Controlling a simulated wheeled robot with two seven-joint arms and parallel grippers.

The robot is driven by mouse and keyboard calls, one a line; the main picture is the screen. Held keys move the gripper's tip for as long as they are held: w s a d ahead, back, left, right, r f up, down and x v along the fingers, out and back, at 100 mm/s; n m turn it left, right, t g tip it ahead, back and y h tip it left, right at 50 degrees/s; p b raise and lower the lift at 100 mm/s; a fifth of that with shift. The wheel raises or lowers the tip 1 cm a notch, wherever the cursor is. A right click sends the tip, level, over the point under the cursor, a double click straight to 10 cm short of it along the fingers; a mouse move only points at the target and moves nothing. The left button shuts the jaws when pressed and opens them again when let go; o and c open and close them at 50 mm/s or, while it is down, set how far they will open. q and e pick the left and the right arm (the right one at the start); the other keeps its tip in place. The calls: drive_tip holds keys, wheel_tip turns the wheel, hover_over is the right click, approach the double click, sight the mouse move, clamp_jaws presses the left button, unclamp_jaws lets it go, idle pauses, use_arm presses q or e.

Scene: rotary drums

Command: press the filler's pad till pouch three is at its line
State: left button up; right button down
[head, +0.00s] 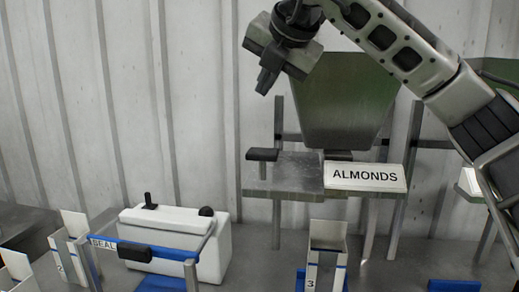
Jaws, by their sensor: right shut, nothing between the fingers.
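The almond filler has a dark green hopper (345,100) above a metal shelf, with a white ALMONDS sign (365,177) on its front. A black pad (262,154) sticks out at the shelf's left end. Pouch three (327,240), white with blue marks and the number 3, stands upright and open below the filler, its lower part cut off by the frame. I cannot tell its fill level. My right gripper (266,80) is shut and empty, pointing down above the pad and clear of it. My left gripper is not in view.
A white sealer (190,240) with a blue SEAL bar (140,247) stands at lower left. Pouch two (72,245) stands left of it, and another white pouch (16,272) is at the left edge. A blue piece (453,285) lies at lower right. A corrugated wall closes the back.

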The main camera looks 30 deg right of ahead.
sight(257, 148)
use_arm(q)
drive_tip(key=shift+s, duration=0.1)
